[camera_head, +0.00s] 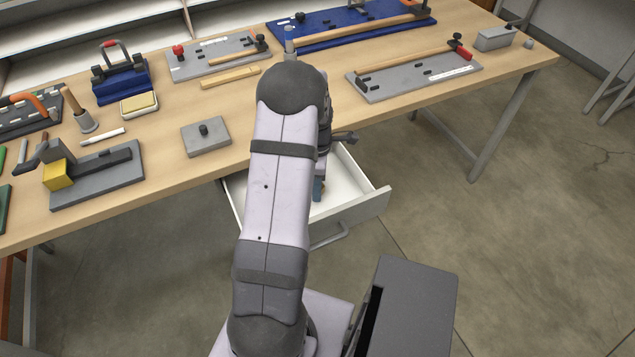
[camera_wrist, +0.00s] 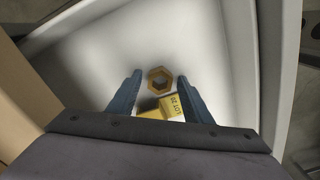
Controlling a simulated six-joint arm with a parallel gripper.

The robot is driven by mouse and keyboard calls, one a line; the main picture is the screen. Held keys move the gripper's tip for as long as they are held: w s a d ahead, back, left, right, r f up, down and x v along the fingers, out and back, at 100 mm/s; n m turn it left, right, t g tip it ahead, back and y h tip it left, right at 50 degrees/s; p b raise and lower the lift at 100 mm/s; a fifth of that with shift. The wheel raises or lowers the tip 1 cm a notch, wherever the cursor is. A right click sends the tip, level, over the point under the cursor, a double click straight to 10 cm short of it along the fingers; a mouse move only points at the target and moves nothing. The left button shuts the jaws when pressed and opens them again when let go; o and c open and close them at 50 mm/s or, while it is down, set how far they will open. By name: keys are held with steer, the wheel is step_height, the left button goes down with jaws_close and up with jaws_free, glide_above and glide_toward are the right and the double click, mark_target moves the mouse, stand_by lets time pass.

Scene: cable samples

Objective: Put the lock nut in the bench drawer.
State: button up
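The lock nut (camera_wrist: 160,79) is a brass-coloured hexagonal ring. In the wrist view it shows against the white floor of the bench drawer (camera_wrist: 240,60), just ahead of my fingertips. The drawer (camera_head: 362,208) is pulled open under the bench's front edge in the head view. My gripper (camera_wrist: 159,76) is open, with its two blue-grey fingers to either side of the nut and a visible gap at each side. In the head view a bluish finger of my gripper (camera_head: 318,190) shows inside the drawer, and my arm hides the nut.
A yellow block or tag (camera_wrist: 166,106) with dark lettering shows between my fingers, below the nut. The drawer's pale walls stand close around my gripper. The wooden bench (camera_head: 215,165) above holds several boards and tools, including a grey plate with a black knob (camera_head: 206,137).

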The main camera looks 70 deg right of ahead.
steer(key=shift+r, duration=0.1)
step_height(320, 180, up, 12)
steer(key=b, duration=0.1)
stand_by(0.8)
steer(key=shift+r, duration=0.1)
steer(key=w+a+m, duration=0.1)
steer(key=w+a, duration=1.6)
steer(key=a, duration=0.3)
steer(key=s+a+f+m, duration=0.1)
steer(key=a, duration=1.1)
steer(key=s+a+f+m, duration=0.1)
steer(key=s+a, duration=0.1)
steer(key=a, duration=1)
steer(key=shift+s, duration=0.25)
steer(key=shift+r, duration=0.15)
